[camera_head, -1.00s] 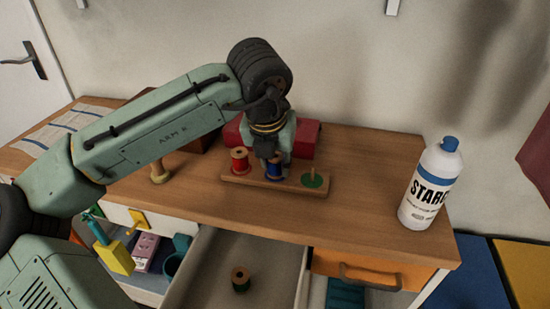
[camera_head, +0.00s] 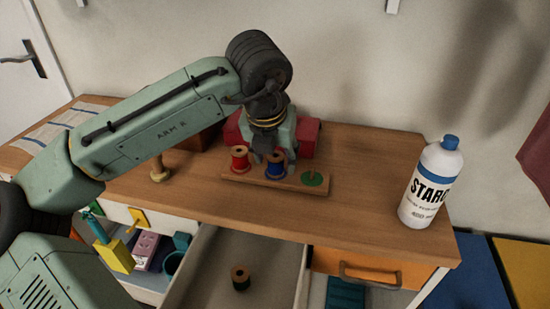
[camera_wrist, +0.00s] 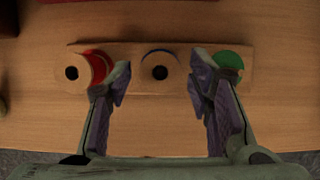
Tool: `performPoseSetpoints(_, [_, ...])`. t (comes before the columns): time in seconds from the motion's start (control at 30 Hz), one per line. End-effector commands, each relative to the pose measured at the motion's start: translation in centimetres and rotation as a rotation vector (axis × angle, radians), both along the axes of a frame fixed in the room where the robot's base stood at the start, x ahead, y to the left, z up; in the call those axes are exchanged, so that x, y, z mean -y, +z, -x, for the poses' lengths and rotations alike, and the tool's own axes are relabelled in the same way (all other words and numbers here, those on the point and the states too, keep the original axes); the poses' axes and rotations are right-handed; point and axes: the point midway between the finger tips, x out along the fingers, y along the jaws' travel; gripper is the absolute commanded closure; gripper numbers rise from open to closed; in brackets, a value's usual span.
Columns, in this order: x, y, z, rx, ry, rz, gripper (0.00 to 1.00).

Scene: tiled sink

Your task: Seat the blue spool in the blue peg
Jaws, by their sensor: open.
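The blue spool (camera_head: 276,166) stands upright at the middle place of the wooden peg board (camera_head: 240,182), between the red spool (camera_head: 240,158) and the bare peg on the green disc (camera_head: 312,179). The blue peg is hidden by the spool. In the wrist view the spool's wooden top (camera_wrist: 160,80) shows a dark hole, with a blue edge beyond it. My gripper (camera_head: 267,155) is open just behind and above the spool in the head view. In the wrist view its fingers stand apart on either side of the spool, with gaps showing.
A red box (camera_head: 303,138) stands behind the board. A white starch bottle (camera_head: 431,183) is at the right end of the wooden top. An open drawer (camera_head: 215,265) below holds a dark green spool (camera_head: 240,279). The top between board and bottle is clear.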

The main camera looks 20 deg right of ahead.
Motion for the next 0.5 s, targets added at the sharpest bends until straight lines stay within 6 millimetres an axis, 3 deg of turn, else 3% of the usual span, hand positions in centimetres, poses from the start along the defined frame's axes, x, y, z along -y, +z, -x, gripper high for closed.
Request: performPoseSetpoints(0.5, [-2.0,9.2,3.2,0.002,-0.002,0.0,0.53])
